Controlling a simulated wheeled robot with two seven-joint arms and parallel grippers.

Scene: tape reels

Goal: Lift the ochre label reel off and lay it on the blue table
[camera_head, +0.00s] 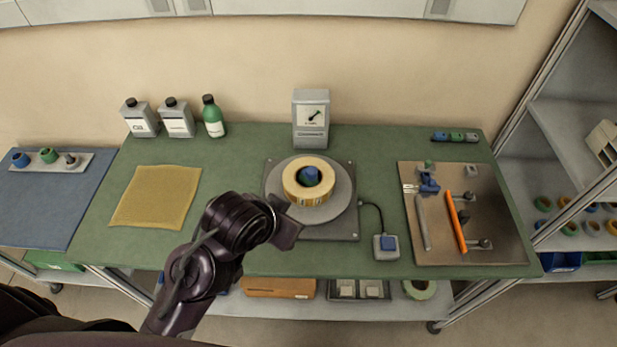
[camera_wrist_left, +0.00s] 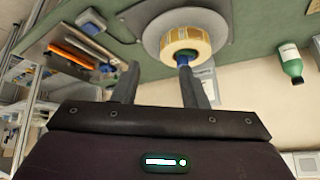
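The blue table (camera_head: 45,205) stands left of the green bench. My right gripper is not in view.
A grey device (camera_head: 311,119) stands behind the plate, with bottles (camera_head: 213,118) at the back left. A yellow cloth (camera_head: 155,197) lies left. A tool board (camera_head: 490,225) and a blue-button box (camera_head: 386,247) are right. The blue table's back holds a small rack (camera_head: 75,161); its front is bare.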

